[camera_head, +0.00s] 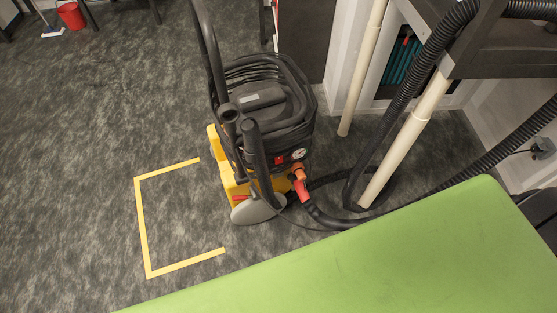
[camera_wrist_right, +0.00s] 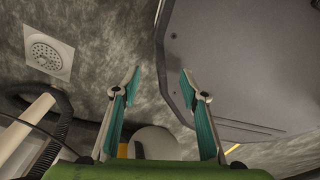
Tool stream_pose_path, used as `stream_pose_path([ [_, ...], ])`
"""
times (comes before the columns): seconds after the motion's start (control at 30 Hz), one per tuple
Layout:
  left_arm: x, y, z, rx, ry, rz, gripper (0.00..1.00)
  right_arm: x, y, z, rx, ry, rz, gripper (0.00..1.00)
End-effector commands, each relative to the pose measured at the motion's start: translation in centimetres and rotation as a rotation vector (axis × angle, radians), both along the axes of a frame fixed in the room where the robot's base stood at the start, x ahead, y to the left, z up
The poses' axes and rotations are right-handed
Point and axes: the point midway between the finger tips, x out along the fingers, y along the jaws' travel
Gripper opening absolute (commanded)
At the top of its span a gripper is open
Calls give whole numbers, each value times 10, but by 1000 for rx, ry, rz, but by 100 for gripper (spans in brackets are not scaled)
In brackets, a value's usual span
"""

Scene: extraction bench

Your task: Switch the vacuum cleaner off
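The vacuum cleaner (camera_head: 262,110) stands upright on the floor in the middle of the head view. It has a black body with hose or cable coiled around its top and a yellow base. A small red switch-like part (camera_head: 280,160) sits on its front beside a round gauge (camera_head: 298,154). I cannot tell the switch's position. My right gripper (camera_wrist_right: 160,80) shows in the right wrist view, its teal-lined fingers apart with nothing between them. Neither gripper shows in the head view, and my left gripper is in no view.
A green tabletop (camera_head: 400,255) fills the lower right. Black hoses (camera_head: 405,95) and cream pipes (camera_head: 408,140) stand right of the machine. Yellow tape (camera_head: 142,225) marks open floor at left. The wrist view shows a floor drain (camera_wrist_right: 48,54) and dark grey panel (camera_wrist_right: 245,60).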

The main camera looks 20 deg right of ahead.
Motion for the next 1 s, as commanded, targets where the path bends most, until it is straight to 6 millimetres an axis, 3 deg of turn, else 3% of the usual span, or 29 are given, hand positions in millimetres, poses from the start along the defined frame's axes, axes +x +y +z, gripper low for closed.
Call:
stream_pose_path([
  [0.33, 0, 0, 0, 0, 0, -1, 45, 0, 0, 0, 0, 0, -1, 37],
  [0.47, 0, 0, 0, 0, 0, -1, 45, 0, 0, 0, 0, 0, -1, 4],
  [0.5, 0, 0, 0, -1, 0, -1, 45, 0, 0, 0, 0, 0, -1, 0],
  [1.0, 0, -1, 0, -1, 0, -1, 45, 0, 0, 0, 0, 0, -1, 0],
])
